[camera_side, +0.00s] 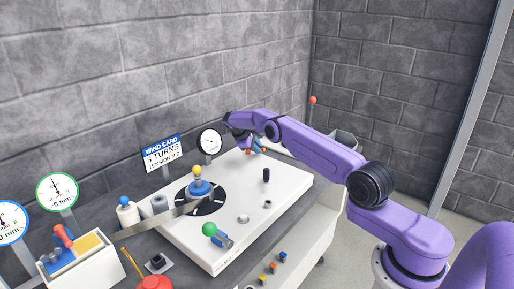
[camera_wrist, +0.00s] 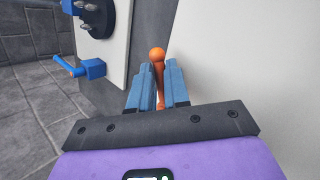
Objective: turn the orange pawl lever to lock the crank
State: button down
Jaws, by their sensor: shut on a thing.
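The orange pawl lever (camera_wrist: 158,54), with a round ball end, stands between the two blue fingers of my gripper (camera_wrist: 157,72) in the wrist view. The fingers are shut on its shaft, and the ball shows beyond the fingertips. The lever's foot is hidden by the fingers and gripper body. In the side view my gripper (camera_side: 252,148) is low at the back edge of the white deck (camera_side: 285,190), and the lever is too small to make out clearly. I cannot tell which part is the crank.
A reel with a yellow knob (camera_side: 197,171), a black peg (camera_side: 266,175) and a green-knobbed part (camera_side: 210,229) stand on the deck. A "3 TURNS" card (camera_side: 163,153) and dial stand behind. A blue handle (camera_wrist: 65,67) shows left in the wrist view.

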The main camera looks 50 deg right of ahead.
jog(key=shift+a, duration=0.1)
dwell(0.4)
jog(key=c, duration=1.1)
grip_release()
jog(key=v, duration=1.7)
jog(key=shift+r, duration=0.1)
